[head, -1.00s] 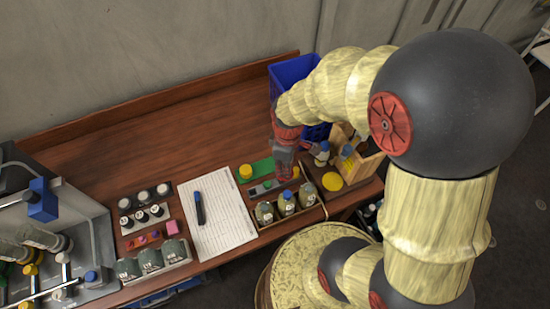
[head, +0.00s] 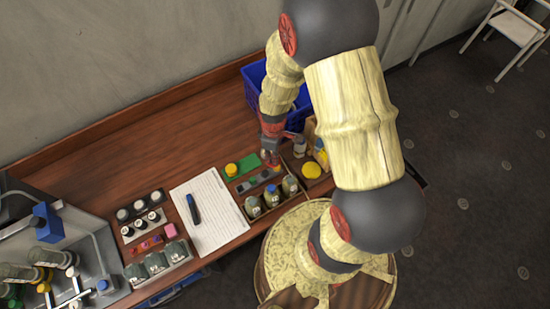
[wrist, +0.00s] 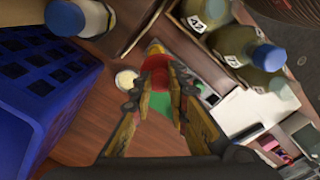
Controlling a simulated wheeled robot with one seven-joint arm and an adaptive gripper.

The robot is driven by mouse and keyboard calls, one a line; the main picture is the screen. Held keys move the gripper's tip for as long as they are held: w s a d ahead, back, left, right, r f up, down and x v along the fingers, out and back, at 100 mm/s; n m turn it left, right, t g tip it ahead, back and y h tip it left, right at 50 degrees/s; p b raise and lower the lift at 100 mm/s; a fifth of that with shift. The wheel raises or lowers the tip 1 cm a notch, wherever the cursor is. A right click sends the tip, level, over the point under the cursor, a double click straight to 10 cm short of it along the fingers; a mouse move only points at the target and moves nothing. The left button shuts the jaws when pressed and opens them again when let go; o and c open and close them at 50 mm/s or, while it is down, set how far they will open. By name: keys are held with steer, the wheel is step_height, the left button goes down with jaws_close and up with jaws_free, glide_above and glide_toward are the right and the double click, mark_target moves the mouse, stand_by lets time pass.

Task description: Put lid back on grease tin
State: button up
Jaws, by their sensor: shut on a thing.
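My gripper (head: 271,163) is low over the table, near the small bottles. In the wrist view its fingers (wrist: 160,85) are closed around a small red thing (wrist: 157,66) with some yellow beyond it. I cannot tell if this is the lid. A flat round yellow thing (head: 311,171) lies on a dark surface to the right of the gripper; I cannot tell whether it is the grease tin or its lid. A short yellow cylinder (head: 232,170) stands at the left end of a green mat. A pale disc (wrist: 127,79) lies beside the fingers.
A blue crate (head: 252,75) stands behind the gripper; its wall is close in the wrist view (wrist: 40,95). Blue-capped bottles (head: 271,196) stand in a tray in front. A white-bodied bottle (head: 299,147) is to the right. Paper with a pen (head: 193,208) lies left. The back left table is clear.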

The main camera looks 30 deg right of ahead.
steer(key=w+d+f, duration=0.2)
steer(key=w, duration=0.7)
steer(key=shift+n, duration=0.3)
steer(key=shift+s+f+b, duration=0.2)
steer(key=shift+f+b, duration=1.6)
steer(key=shift+f, duration=1.2)
steer(key=shift+f, duration=0.15)
steer(key=o, duration=0.9)
steer(key=shift+c, duration=0.2)
steer(key=shift+o, duration=1.3)
steer(key=shift+o, duration=1.1)
